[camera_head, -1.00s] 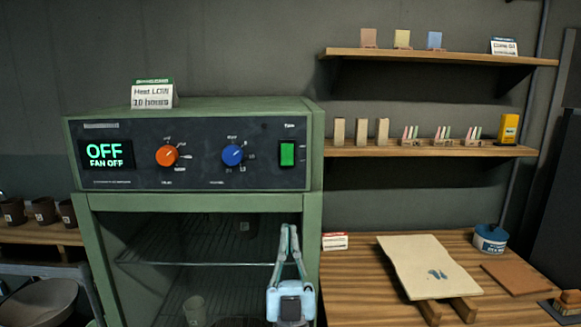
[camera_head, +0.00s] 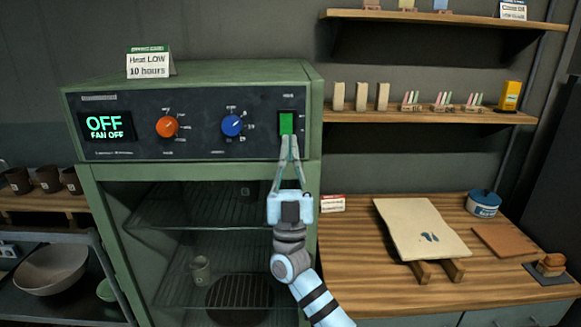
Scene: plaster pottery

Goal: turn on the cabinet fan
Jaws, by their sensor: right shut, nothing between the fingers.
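The green cabinet (camera_head: 190,82) stands at left centre with a dark control panel across its top. My right gripper (camera_head: 289,138) points up from below, shut and empty. Its fingertips overlap the lower edge of the switch in the picture; I cannot tell whether they touch it. My left gripper is not in view.
A card (camera_head: 149,64) reading "Heat LOW 10 hours" stands on the cabinet. A bowl (camera_head: 52,268) sits at lower left.

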